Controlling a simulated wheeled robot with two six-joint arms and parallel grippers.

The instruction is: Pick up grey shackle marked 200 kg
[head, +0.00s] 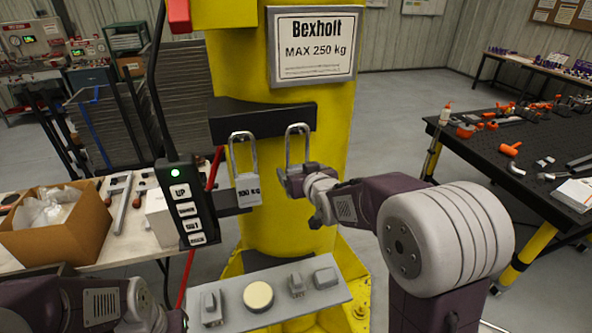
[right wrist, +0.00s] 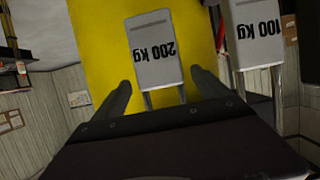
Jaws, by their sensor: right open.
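The grey shackle marked 200 kg (right wrist: 155,52) shows upside down in the right wrist view. In the head view its metal bow (head: 298,138) hangs on the dark bracket, and its body is hidden behind my right gripper (head: 292,180). In the right wrist view my right gripper (right wrist: 164,92) is open, with one finger on either side of the shackle's bow, near the lower end of its body; I cannot tell whether they touch. A similar shackle marked 100 kg (head: 247,189) hangs just to the left. My left gripper (head: 178,320) is partly cut off at the bottom left.
The dark bracket (head: 262,122) sits on a yellow column (head: 240,70) labelled MAX 250 kg. A button pendant (head: 186,205) hangs to the left. A grey panel with several blocks (head: 238,308) stands below. A black worktable (head: 485,165) is at right, a cardboard box (head: 60,235) at left.

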